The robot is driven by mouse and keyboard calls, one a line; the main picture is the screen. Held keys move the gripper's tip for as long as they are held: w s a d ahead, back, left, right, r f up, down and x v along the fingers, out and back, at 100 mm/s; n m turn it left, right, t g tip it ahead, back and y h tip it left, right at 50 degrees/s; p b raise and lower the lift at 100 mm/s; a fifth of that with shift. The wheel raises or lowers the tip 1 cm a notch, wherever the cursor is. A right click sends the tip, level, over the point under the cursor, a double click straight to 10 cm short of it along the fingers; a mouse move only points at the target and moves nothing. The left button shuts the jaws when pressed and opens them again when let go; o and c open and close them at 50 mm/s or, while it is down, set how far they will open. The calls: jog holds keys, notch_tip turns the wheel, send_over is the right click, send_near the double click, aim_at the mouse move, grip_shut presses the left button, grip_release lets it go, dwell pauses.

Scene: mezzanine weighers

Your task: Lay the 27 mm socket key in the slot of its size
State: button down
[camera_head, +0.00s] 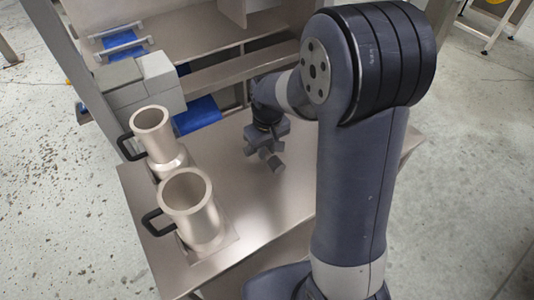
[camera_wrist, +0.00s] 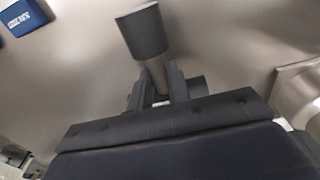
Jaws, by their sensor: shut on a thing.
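My gripper (camera_head: 262,148) is over the metal table top, right of the two metal jugs. In the wrist view, my gripper (camera_wrist: 157,75) is shut on a socket key (camera_wrist: 143,32). The key has a thick dark grey cylindrical head and a thinner, lighter shank, which sits between the fingers. The head points away from my wrist. In the head view the key (camera_head: 273,162) shows only as a small grey end below the gripper. No size mark on it can be read. I cannot make out any slot in either view.
Two metal jugs (camera_head: 193,228) (camera_head: 154,143) with black handles stand at the table's left. A grey box (camera_head: 150,88) and blue pieces (camera_head: 197,116) lie behind them. A labelled blue block (camera_wrist: 22,14) shows in the wrist view. Table top around the gripper looks clear.

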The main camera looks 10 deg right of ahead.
aim_at(267, 151)
jog(key=shift+f, duration=1.5)
jog(key=shift+f, duration=0.2)
jog(key=c, duration=1.3)
grip_release()
jog(key=shift+c, duration=0.2)
jog(key=shift+r, duration=0.15)
jog(key=shift+o, duration=0.4)
jog(key=r, duration=1.1)
jog(key=shift+s+d+r, duration=0.1)
jog(key=shift+s+r, duration=0.15)
jog(key=shift+r, duration=0.1)
jog(key=shift+b, duration=0.45)
